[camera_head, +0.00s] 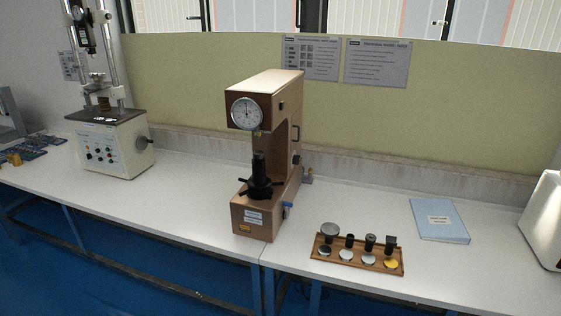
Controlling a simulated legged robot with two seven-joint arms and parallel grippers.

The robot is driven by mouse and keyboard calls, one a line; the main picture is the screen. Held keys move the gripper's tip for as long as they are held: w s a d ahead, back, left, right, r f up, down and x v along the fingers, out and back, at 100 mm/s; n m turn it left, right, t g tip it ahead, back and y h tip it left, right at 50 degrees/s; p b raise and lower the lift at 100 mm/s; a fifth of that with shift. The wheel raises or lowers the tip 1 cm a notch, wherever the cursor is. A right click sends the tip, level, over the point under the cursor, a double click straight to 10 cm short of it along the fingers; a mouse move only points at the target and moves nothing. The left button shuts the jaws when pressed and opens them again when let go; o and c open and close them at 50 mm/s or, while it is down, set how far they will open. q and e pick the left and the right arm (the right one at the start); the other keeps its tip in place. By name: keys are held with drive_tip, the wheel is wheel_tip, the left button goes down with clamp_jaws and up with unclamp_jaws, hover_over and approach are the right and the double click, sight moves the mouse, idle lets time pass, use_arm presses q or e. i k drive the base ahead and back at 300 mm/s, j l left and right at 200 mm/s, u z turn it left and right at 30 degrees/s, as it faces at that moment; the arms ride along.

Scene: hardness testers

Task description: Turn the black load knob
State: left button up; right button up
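A brown hardness tester (270,90) with a round white dial (247,113) stands upright on the bench in the middle of the head view. A small black knob (296,160) sits on the right side of its column, seen at an angle. I take this to be the load knob; its markings are too small to read. A black spindle with a spoked handwheel (260,188) stands on its base under the dial. Neither of my grippers is in view, and nothing touches the tester.
A wooden tray (329,257) with several anvils and discs lies right of the tester, near the front edge. A blue folder (440,220) and a white machine (543,222) are further right. A testing machine (110,145) with a dark side knob stands left. Bench between is clear.

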sight(296, 159)
drive_tip(key=i+l+u, duration=0.15)
drive_tip(key=i+u, duration=0.3)
drive_tip(key=i+l+u, duration=0.2)
drive_tip(key=u, duration=0.25)
